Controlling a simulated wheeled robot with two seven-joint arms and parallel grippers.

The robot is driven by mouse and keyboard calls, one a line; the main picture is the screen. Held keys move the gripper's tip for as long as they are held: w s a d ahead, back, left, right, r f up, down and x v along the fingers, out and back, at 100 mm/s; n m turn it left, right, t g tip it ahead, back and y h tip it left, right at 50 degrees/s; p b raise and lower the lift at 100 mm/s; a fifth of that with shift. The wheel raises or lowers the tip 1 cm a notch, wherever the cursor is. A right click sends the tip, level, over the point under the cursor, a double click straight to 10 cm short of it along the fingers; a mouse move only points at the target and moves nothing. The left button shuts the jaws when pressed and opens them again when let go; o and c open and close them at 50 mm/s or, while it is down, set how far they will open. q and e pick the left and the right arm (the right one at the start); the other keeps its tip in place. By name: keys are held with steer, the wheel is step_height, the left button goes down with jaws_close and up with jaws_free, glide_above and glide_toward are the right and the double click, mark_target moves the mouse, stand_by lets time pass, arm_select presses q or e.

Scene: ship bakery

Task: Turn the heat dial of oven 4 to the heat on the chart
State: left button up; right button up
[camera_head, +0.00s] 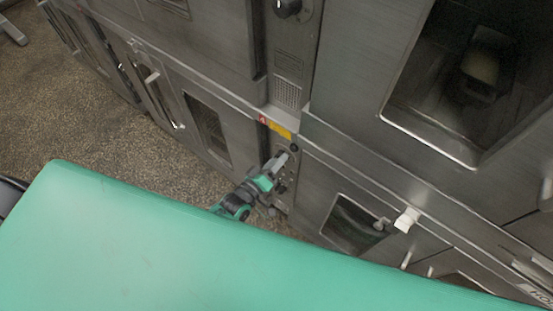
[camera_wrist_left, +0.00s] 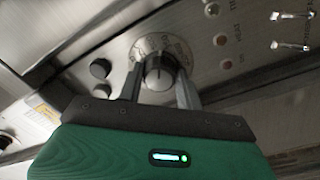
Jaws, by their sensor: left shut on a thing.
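The heat dial (camera_wrist_left: 157,74) is a round black knob with a pale pointer line, on a silver scale ring with markings too small to read. My left gripper (camera_wrist_left: 160,86) is shut on it, one finger on each side. In the head view the left gripper (camera_head: 284,157) reaches the narrow control strip between the lower oven doors, and it hides the dial there. No heat chart can be made out. My right gripper is not in view.
Small indicator lights (camera_wrist_left: 221,40) and two black buttons (camera_wrist_left: 100,68) sit near the dial. A yellow label (camera_head: 280,130) is above the strip. Another black knob (camera_head: 288,7) is higher up. Speckled floor (camera_head: 120,135) is clear at left.

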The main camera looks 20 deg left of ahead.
arm_select(q)
steer(key=m+p, duration=0.1)
steer(key=m, duration=0.6)
steer(key=m+p, duration=0.2)
steer(key=m, duration=0.5)
steer(key=shift+d+r+g, duration=0.1)
steer(key=shift+r+g, duration=0.1)
steer(key=shift+g, duration=0.1)
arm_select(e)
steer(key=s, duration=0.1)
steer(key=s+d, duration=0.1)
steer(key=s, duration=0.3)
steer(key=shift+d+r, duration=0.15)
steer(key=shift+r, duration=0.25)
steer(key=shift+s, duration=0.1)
